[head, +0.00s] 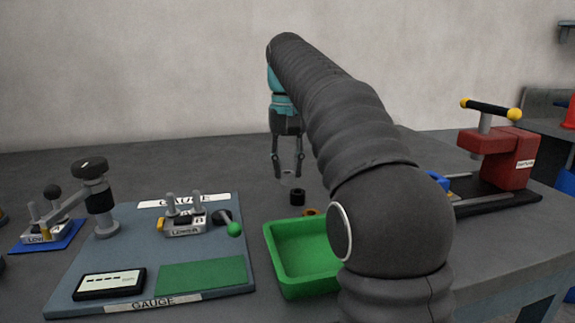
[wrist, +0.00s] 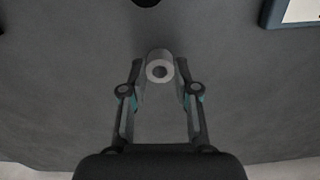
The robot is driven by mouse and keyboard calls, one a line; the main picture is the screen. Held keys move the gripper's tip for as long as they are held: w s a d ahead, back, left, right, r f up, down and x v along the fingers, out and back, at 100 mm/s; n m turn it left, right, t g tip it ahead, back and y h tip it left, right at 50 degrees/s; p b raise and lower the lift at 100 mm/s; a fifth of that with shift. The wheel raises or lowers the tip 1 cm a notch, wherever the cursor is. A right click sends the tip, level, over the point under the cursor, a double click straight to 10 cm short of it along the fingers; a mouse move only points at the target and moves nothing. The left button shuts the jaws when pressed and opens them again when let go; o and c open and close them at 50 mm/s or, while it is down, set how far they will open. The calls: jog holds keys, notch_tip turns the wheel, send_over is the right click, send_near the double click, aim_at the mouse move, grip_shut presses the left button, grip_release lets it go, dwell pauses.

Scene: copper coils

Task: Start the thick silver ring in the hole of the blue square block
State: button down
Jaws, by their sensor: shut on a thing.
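My gripper (head: 287,177) points down above the grey table behind the green tray. It is shut on the thick silver ring, which shows small between the fingertips in the head view. In the wrist view the silver ring (wrist: 159,55) sits between both fingertips (wrist: 160,72), with its round hole facing the camera. A blue piece (head: 437,180) shows at the press's black base, right of my arm. My arm hides most of it, so I cannot tell its hole or whether it is the square block. The gripper is well to its left, apart from it.
A green tray (head: 270,262) stands in front of the gripper. A black cylinder (head: 297,197) and an orange ring (head: 311,212) are near it. A gauge board (head: 120,250) with clamps lies left. A red press (head: 497,155) stands right. The table behind the gripper is clear.

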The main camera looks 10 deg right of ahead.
jog(key=shift+r+p, duration=1.25)
jog(key=shift+r, duration=0.75)
